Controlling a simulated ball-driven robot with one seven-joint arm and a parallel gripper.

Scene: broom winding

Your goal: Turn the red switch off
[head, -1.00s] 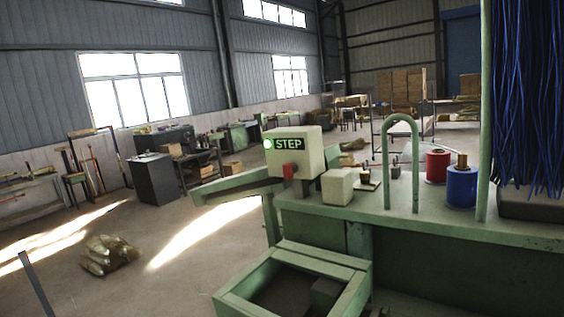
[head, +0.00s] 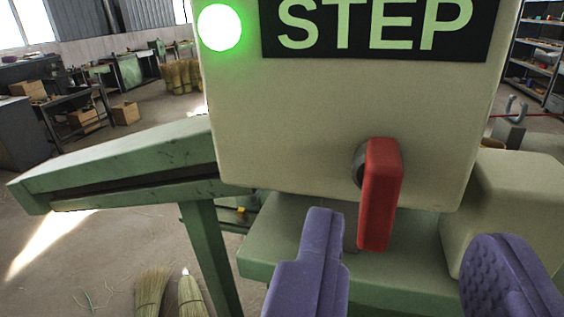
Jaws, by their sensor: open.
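The red switch (head: 380,195) is a lever on the front of a cream control box (head: 300,110), in the middle right of the head view. It hangs almost straight down from its round pivot. Above it is a black STEP label (head: 375,27), and a green lamp (head: 220,27) glows at the upper left of the box. My gripper (head: 410,275) shows two purple fingers at the bottom, spread wide apart and empty. The lever's lower end lies between them in the picture, nearer the left finger. I see no clear contact.
A green metal arm (head: 120,165) juts left from the bench. A cream block (head: 515,205) stands right of the box, behind the right finger. The green bench top (head: 400,262) is below the box. Straw bundles (head: 152,290) lie on the floor at lower left.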

